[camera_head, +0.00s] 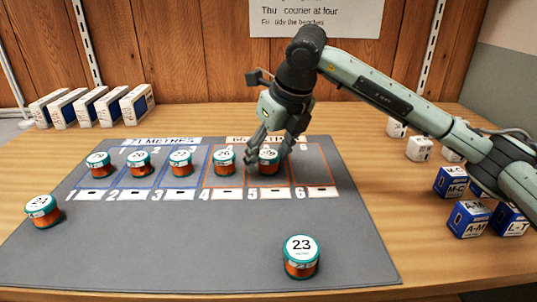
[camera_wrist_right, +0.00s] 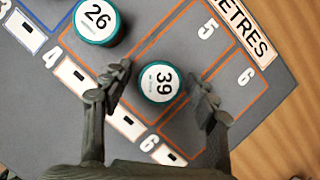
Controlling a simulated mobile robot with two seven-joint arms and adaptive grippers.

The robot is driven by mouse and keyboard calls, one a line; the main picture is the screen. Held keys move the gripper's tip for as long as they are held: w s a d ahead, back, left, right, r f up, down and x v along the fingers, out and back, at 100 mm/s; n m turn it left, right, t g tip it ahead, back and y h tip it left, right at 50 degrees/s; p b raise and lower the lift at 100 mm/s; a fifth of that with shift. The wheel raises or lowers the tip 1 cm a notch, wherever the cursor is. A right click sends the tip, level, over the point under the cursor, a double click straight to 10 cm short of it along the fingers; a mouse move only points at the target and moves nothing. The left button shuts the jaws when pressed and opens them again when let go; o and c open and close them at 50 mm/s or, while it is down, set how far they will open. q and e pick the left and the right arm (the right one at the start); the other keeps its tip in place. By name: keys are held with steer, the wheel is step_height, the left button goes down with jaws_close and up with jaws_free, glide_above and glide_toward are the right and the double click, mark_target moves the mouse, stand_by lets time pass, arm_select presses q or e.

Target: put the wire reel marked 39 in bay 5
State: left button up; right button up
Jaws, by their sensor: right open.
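The wire reel marked 39 (camera_wrist_right: 160,83) stands upright in bay 5 of the grey mat (camera_head: 200,245), white-topped with a teal rim. It also shows in the head view (camera_head: 268,164), orange below, its top partly covered by my fingers. My right gripper (camera_wrist_right: 159,92) is open, one finger on each side of the reel, with small gaps visible in the wrist view. In the head view the right gripper (camera_head: 269,149) reaches down over bay 5 from above. The number 5 (camera_wrist_right: 207,28) shows at the bay's far end. My left gripper is not in view.
The reel marked 26 (camera_head: 224,162) stands in bay 4, beside bay 5. Bays 1 to 3 each hold a reel; bay 6 is empty. The reel marked 23 (camera_head: 301,257) stands at the mat's front, another reel (camera_head: 42,210) at its left edge. Blue-and-white boxes (camera_head: 451,182) stand right.

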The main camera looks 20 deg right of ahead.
steer(key=v, duration=1.2)
steer(key=shift+r, duration=0.1)
